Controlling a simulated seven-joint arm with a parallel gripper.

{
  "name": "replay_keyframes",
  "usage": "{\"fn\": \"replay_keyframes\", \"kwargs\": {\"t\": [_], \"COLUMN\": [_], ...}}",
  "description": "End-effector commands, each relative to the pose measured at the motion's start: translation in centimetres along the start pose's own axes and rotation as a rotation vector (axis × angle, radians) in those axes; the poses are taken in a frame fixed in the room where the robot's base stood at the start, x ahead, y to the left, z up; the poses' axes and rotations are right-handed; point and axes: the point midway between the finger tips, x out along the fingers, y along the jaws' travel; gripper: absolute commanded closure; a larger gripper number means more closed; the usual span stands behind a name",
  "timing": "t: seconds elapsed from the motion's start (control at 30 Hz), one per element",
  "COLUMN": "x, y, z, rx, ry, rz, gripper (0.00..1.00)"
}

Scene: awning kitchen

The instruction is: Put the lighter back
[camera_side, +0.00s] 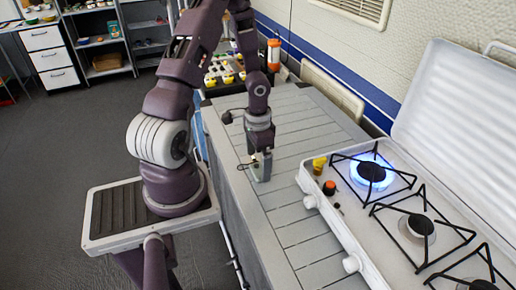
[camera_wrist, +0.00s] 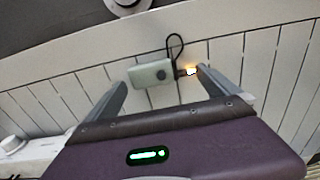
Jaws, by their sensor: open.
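The lighter appears to be the small pale grey-green block (camera_wrist: 152,74) with a round dark button and a black loop, lying on the slatted counter in the wrist view. A small yellow-orange glow (camera_wrist: 190,70) shows at its right end. My gripper (camera_wrist: 160,80) is open, with its fingers apart on either side of the block. I cannot tell whether they touch it. In the side view my gripper (camera_side: 262,168) points down near the counter's front edge, and the lighter is hard to make out there.
A white gas stove (camera_side: 340,215) stands to the right on the counter (camera_side: 300,150). Its rear burner (camera_side: 372,171) is lit blue. A yellow item (camera_side: 319,164) and an orange-topped knob (camera_side: 329,187) are at its corner. Several bottles and jars stand behind my arm. The counter between gripper and stove is clear.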

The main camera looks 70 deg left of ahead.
Motion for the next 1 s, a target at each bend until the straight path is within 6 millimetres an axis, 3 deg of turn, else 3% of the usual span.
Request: {"fn": "replay_keyframes", "kwargs": {"t": [0.3, 0.57, 0.67, 0.77, 0.9, 1.0], "x": [-8.0, -11.6, -14.8, -19.8, -25.5, -27.7], "y": [-0.1, 0.4, 2.4, 6.4, 13.0, 16.6], "z": [0.0, 0.0, -0.2, 0.3, 3.2, 6.0], "rx": [-0.004, 0.006, 0.017, 0.011, -0.009, -0.008], "ry": [0.003, -0.003, 0.009, 0.084, 0.284, 0.405], "rz": [-0.005, -0.024, -0.113, -0.211, -0.207, -0.115], "gripper": [0.0, 0.0, 0.0, 0.0, 0.0, 0.0]}}
